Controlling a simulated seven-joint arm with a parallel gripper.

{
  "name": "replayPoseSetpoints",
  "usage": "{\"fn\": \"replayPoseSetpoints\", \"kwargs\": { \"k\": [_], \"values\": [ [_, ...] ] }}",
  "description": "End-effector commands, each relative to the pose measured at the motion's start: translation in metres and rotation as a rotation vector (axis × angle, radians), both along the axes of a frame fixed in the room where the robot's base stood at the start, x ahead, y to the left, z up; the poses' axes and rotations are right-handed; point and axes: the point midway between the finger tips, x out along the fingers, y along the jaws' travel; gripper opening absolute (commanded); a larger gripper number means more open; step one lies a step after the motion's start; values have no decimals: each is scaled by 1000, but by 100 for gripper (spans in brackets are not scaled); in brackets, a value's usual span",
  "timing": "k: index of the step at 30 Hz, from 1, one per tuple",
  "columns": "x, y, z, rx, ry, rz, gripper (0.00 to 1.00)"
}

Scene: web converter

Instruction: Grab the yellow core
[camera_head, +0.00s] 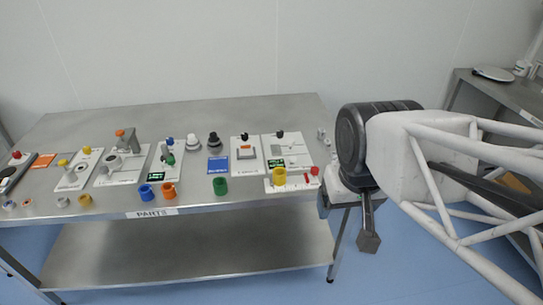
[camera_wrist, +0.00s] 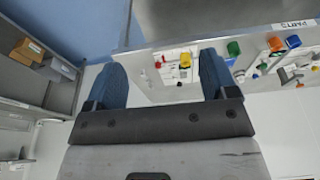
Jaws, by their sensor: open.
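The yellow core (camera_head: 279,176) is a short yellow cylinder standing on a white plate near the table's front right corner, with small red parts to its right. In the wrist view, a yellow piece (camera_wrist: 185,60) that looks like it shows between my two blue fingers, nearer the right one. My gripper (camera_head: 346,222) is at the right front of the table, beside the corner and to the right of the core. It also fills the lower part of the wrist view (camera_wrist: 161,72). Its fingers are apart, with nothing between them, and are not touching the core.
The steel table (camera_head: 232,115) carries several white fixture plates, a green cup (camera_head: 220,186), a blue cup (camera_head: 146,192) and an orange cup (camera_head: 168,190) left of the core. A side bench (camera_head: 510,90) stands at the right. The table's back strip is clear.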

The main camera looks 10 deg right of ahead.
Motion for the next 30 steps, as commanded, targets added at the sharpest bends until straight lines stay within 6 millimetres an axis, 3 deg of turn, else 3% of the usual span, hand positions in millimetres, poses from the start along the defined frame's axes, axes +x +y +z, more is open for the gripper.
{"fn": "replayPoseSetpoints", "kwargs": {
  "k": [5, 11, 30],
  "values": [
    [9, -2, -3, -7, -13, -1, 79],
    [43, -8, -16, -35, -76, 2, 79],
    [220, -24, -106, -105, -459, 118, 79]
  ]
}}
